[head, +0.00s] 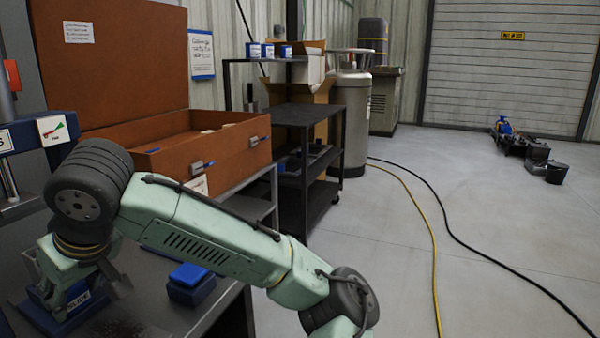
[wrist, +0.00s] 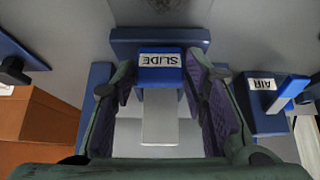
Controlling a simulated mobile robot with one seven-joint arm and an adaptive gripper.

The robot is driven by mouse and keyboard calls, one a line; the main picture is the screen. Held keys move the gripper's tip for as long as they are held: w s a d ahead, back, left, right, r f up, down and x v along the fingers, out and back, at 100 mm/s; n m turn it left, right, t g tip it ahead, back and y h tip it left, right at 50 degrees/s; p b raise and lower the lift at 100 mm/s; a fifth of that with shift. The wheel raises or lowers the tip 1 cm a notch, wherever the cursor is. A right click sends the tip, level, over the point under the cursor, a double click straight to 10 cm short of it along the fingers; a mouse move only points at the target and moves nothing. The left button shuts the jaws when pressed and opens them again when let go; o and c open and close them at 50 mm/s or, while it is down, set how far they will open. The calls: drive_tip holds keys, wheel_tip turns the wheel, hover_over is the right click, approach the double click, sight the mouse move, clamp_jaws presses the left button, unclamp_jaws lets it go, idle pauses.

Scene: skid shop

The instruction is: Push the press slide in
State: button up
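The press slide is a blue block with a white SLIDE label (wrist: 160,72), in the middle of the wrist view. A pale metal bar (wrist: 160,118) extends from it toward the bottom of the picture, and a wider blue piece (wrist: 160,37) lies behind it. My gripper (wrist: 161,72) is open, with one finger on each side of the block. Small gaps show between the pads and the block; I cannot tell whether anything touches.
A blue box labelled AIR (wrist: 258,100) stands right of my gripper in the wrist view. A blue block (head: 190,284) sits on the dark bench (head: 150,262) in the head view. An open brown chest (head: 205,143) and a black cart (head: 300,118) stand behind. Floor at right is mostly open, with hoses.

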drive_tip(key=c, duration=0.5)
drive_tip(key=shift+w+a+r+p, duration=0.1)
drive_tip(key=shift+w+a+p, duration=0.25)
drive_tip(key=shift+a, duration=0.3)
drive_tip(key=shift+w+a+r+p, duration=0.15)
drive_tip(key=shift+a+p, duration=0.25)
drive_tip(key=shift+a, duration=0.2)
drive_tip(key=shift+w+a+f, duration=0.2)
drive_tip(key=shift+a, duration=0.25)
drive_tip(key=o, duration=0.9)
drive_tip(key=shift+o, duration=0.2)
wheel_tip(320, 180, up, 5)
drive_tip(key=p, duration=0.5)
drive_tip(key=shift+f, duration=0.2)
drive_tip(key=shift+d, duration=0.1)
